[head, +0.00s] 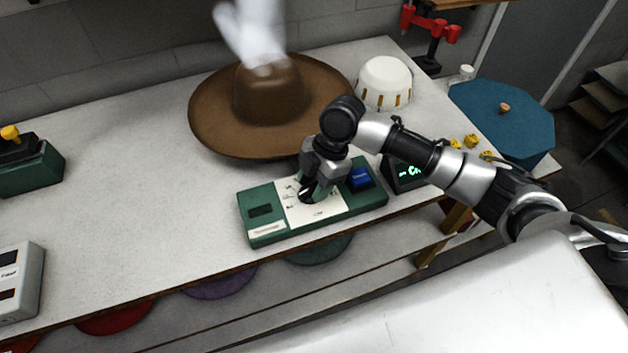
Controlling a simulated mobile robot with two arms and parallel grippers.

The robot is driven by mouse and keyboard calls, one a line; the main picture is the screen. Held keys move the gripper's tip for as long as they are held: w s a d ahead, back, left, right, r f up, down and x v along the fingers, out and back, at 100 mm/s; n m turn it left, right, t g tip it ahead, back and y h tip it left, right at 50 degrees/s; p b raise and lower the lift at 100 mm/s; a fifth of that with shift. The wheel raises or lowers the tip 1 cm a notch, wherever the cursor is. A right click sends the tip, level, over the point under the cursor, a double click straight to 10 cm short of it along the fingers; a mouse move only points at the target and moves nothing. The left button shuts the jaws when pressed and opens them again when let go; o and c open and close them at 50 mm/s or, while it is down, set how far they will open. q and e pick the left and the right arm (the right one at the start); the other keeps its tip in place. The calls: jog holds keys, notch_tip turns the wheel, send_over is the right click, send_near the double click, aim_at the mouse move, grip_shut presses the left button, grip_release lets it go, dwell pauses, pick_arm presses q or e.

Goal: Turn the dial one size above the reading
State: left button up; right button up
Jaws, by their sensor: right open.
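The green control box (265,227) with a white dial plate (328,209) sits near the front edge of the bench. The dial (305,195) is a dark knob on that plate, partly hidden by my right gripper (309,190). My right gripper points down over the dial, its jaws open around or just above the knob; I cannot tell whether they touch it. A blue button (360,178) is on the right of the box. A small display (408,172) with green characters stands right of it, partly hidden by my arm, so its reading is not fully legible. My left gripper is not in view.
A teal octagonal lid (520,120) is at the far right. A grey device (18,285) is at left. The bench's left middle is clear.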

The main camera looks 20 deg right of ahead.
jog(key=shift+c, duration=0.9)
grip_shut()
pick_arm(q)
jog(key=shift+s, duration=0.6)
pick_arm(e)
jog(key=shift+s, duration=0.1)
